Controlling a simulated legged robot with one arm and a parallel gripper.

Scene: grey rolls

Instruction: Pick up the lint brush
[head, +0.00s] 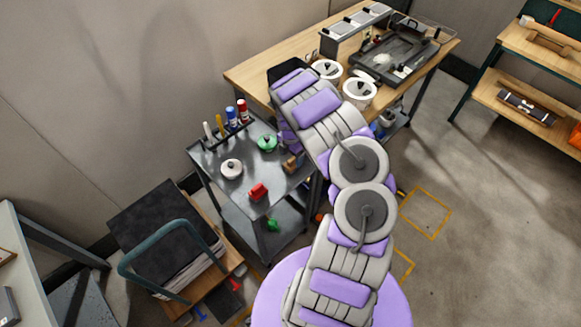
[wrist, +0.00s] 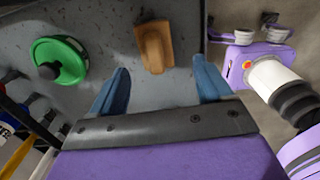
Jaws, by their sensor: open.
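A brown, wooden-looking piece (wrist: 154,46), which may be the lint brush, lies on the grey cart top. In the wrist view it is beyond and between the two blue fingers of my gripper (wrist: 160,66). The fingers are spread apart with nothing between them, and I see no contact with the piece. In the head view the brown piece (head: 293,162) is near the right edge of the cart top, just below the purple end of my arm. My fingers cannot be made out there. Its bristle side, if any, is hidden.
A wooden workbench (head: 260,76) stands behind.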

